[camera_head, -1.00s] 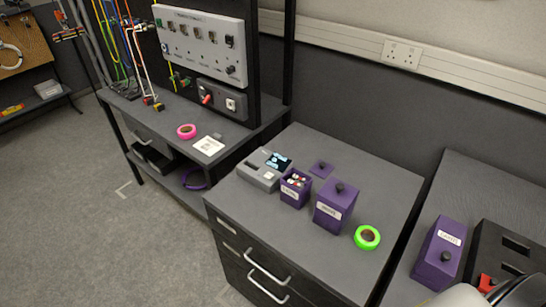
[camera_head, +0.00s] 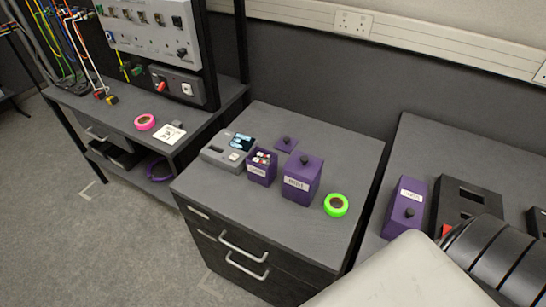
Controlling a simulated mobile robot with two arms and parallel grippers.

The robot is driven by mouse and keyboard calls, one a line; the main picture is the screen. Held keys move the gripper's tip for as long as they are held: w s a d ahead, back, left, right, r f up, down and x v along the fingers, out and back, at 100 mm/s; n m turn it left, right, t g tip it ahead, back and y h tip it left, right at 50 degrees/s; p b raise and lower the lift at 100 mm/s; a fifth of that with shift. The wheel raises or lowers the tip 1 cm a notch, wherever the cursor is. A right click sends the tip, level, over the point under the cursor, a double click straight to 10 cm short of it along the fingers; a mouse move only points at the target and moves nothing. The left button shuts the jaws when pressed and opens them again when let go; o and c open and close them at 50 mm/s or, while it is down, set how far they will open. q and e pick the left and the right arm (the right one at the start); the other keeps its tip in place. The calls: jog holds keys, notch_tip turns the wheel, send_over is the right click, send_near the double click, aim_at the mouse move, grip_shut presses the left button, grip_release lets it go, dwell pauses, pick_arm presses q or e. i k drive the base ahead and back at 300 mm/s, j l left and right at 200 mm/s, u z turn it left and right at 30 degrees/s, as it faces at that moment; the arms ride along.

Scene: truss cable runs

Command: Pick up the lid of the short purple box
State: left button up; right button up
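A short purple box (camera_head: 261,172) stands open on the drawer cabinet, with small red and white items inside and a white label. A flat purple lid (camera_head: 287,145) with a black knob lies on the cabinet top just behind it. A taller purple box (camera_head: 301,182) with a black knob on top stands to its right. Another purple box (camera_head: 405,205) with a label and a black knob is on the right-hand table. Neither of my grippers shows; only parts of my arm fill the lower right.
On the cabinet (camera_head: 240,202) are a grey device (camera_head: 226,155) with a small screen and a green tape roll (camera_head: 336,205). A pink tape roll (camera_head: 145,122) lies on the left bench. A black case (camera_head: 464,203) is on the right table. The cabinet's front top is clear.

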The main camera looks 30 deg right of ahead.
aim_at(286, 144)
jog(key=i+j+z, duration=0.1)
jog(key=z, duration=0.25)
jog(key=i+j+z, duration=0.1)
jog(key=z, duration=0.3)
jog(key=j+z, duration=0.2)
jog(key=z, duration=0.15)
